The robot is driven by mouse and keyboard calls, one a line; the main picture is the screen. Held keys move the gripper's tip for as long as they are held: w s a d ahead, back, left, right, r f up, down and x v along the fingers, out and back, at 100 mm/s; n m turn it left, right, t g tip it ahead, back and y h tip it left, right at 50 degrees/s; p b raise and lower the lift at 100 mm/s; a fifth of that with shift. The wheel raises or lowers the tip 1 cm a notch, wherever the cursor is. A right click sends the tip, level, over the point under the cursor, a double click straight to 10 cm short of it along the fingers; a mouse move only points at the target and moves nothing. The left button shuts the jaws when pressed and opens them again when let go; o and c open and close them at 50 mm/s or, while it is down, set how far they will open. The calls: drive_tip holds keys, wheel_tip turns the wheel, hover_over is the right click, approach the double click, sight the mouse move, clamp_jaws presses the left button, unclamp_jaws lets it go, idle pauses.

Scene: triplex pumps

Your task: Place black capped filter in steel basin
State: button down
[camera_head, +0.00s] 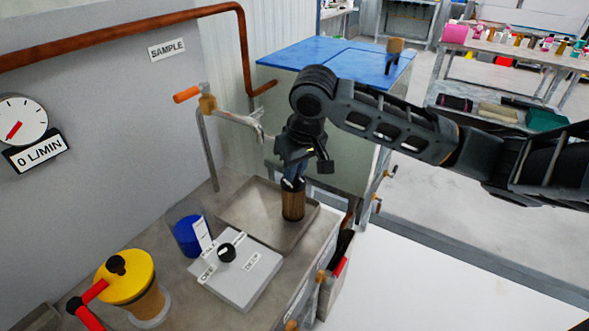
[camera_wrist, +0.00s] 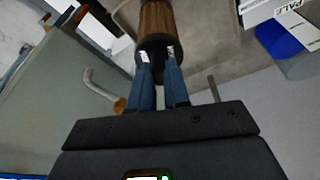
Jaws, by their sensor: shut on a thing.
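The filter (camera_head: 293,203) is a brown ribbed cylinder with a black cap. It hangs upright from my gripper (camera_head: 291,183), which is shut on its black top. In the head view it overlaps the right part of the steel basin (camera_head: 245,225), a shallow square tray set in the bench. I cannot tell whether its bottom touches the basin floor. In the wrist view the filter (camera_wrist: 157,22) extends from the fingertips (camera_wrist: 158,54) toward the top edge, with the basin (camera_wrist: 215,20) behind it.
A tap with an orange handle (camera_head: 186,94) stands behind the basin. A blue container (camera_head: 188,236), a grey box with a black knob (camera_head: 236,272) and a yellow-topped housing (camera_head: 127,276) stand in front and left. A blue-topped cabinet (camera_head: 325,58) is behind my arm.

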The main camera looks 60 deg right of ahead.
drive_tip(key=shift+f, duration=0.5)
drive_tip(key=c, duration=1.1)
unclamp_jaws()
drive_tip(key=v, duration=1.2)
drive_tip(key=shift+b, duration=0.4)
drive_tip(key=shift+w, duration=0.1)
